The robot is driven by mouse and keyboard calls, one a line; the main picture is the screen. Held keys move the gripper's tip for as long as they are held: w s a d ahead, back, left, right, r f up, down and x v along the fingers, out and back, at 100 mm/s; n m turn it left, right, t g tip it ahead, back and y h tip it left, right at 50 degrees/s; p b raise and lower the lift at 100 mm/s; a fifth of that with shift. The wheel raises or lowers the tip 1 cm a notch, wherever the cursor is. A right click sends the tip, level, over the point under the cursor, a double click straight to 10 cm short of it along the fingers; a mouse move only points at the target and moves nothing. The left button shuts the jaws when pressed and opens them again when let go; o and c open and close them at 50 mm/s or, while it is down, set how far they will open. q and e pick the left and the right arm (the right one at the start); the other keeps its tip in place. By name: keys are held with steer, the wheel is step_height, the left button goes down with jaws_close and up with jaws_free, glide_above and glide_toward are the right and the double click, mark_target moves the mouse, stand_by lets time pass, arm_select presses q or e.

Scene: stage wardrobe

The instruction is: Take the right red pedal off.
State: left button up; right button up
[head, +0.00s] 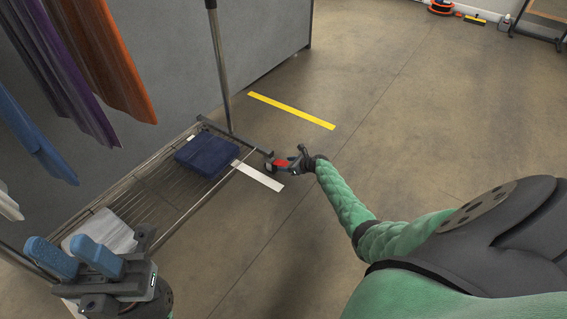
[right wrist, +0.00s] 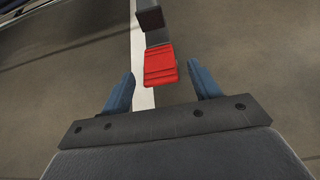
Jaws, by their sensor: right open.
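The red pedal (right wrist: 160,65) sits on a dark grey lever in the right wrist view. My right gripper (right wrist: 162,86) is open, with one blue finger on either side of the pedal's near end. The fingers are apart from it, and most of the pedal lies beyond the fingertips. In the head view my right gripper (head: 291,162) is low beside the rack's corner. My left gripper (head: 58,245) is at the lower left, its blue fingers parted and empty.
A folded navy cloth (head: 206,154) and a white cloth (head: 104,233) lie on the rack. A metal post (head: 219,70) rises behind it. Hanging garments (head: 105,55) are at upper left. White (head: 258,176) and yellow (head: 291,110) floor strips show.

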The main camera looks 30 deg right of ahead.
steer(key=shift+p+v, duration=0.8)
steer(key=shift+v, duration=1.45)
